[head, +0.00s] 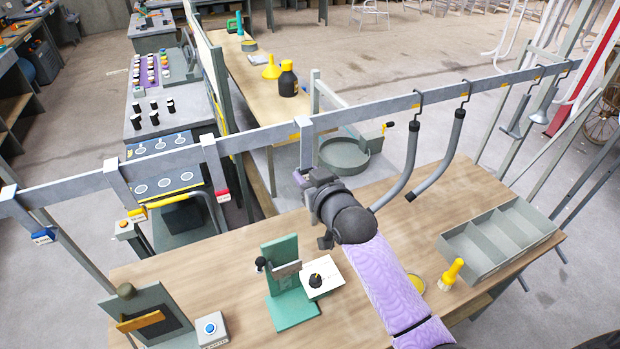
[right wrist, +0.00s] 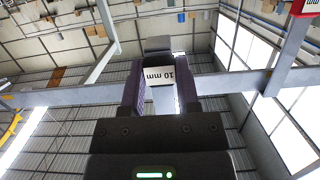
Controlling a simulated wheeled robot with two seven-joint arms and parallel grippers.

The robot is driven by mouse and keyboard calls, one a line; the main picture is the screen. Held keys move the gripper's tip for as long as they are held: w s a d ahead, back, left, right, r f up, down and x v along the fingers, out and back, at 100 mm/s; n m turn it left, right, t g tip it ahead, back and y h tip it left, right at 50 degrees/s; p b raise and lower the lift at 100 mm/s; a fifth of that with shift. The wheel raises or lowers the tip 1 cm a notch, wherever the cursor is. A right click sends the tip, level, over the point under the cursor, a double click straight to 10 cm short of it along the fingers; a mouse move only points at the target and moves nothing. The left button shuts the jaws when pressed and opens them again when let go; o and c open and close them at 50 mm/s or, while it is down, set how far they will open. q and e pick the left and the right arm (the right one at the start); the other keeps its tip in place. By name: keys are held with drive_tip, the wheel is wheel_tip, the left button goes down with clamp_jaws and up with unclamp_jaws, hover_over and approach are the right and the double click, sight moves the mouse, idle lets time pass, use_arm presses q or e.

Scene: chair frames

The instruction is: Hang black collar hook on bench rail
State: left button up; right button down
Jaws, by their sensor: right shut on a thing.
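The grey bench rail (head: 262,138) runs across the head view above the bench; it also crosses the right wrist view (right wrist: 60,97). My right gripper (head: 304,179), with purple finger pads, is just below the rail and shut on a grey flat hook (head: 305,143). The hook's top is at the rail and appears to lie over it. In the right wrist view the gripper (right wrist: 160,90) has a "10 mm" label and a black end, likely the black collar hook (right wrist: 158,45), between its fingers. The fingers hide the hook's lower part. My left gripper is not in view.
Similar hooks with red (head: 222,196), yellow (head: 137,214) and blue (head: 43,236) collars hang along the rail to the left. Curved grey tubes (head: 411,160) hang to the right. A green stand (head: 282,270) and a grey divided tray (head: 500,240) stand on the bench.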

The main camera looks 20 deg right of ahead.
drive_tip(key=shift+b+x, duration=0.4)
drive_tip(key=shift+x, duration=0.55)
drive_tip(key=shift+w+r, duration=0.2)
drive_tip(key=shift+w, duration=0.15)
drive_tip(key=shift+w+b, duration=0.4)
drive_tip(key=shift+w, duration=0.15)
idle(0.3)
drive_tip(key=shift+w+b, duration=0.45)
drive_tip(key=shift+w, duration=0.15)
drive_tip(key=shift+f+b, duration=0.85)
drive_tip(key=shift+f, duration=0.3)
idle(0.4)
drive_tip(key=shift+c, duration=1.3)
unclamp_jaws()
